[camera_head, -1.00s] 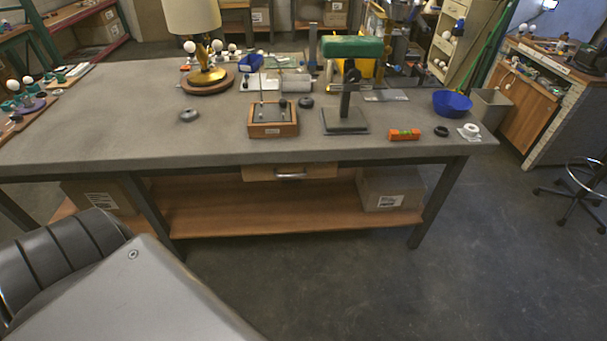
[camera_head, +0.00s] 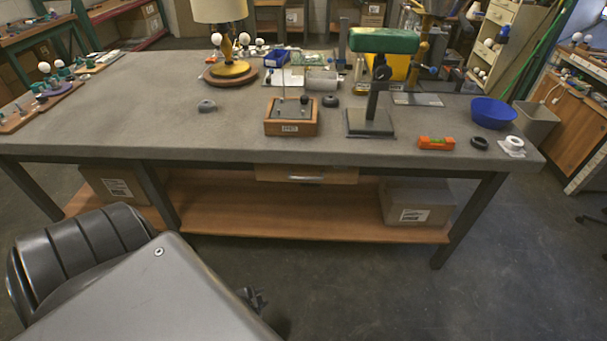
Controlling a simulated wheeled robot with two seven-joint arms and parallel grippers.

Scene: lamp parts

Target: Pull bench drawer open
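The bench drawer (camera_head: 340,175) has a light wooden front and sits just under the front edge of the grey bench top (camera_head: 150,110). It looks shut. Its metal handle (camera_head: 306,179) is on the front, partly shaded by the bench edge. A small dark part of my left gripper (camera_head: 254,298) shows past the edge of my own grey body, low in the picture. It is in front of the bench, below and left of the drawer, and apart from it. Its fingers are too hidden to tell their state. My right gripper is out of view.
Below the drawer is a wooden shelf (camera_head: 300,222) with cardboard boxes (camera_head: 415,205). On the bench stand a lamp (camera_head: 228,50), a wooden box (camera_head: 291,117), a black stand (camera_head: 371,120), an orange level (camera_head: 436,143) and a blue bowl (camera_head: 493,112). The floor in front is clear.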

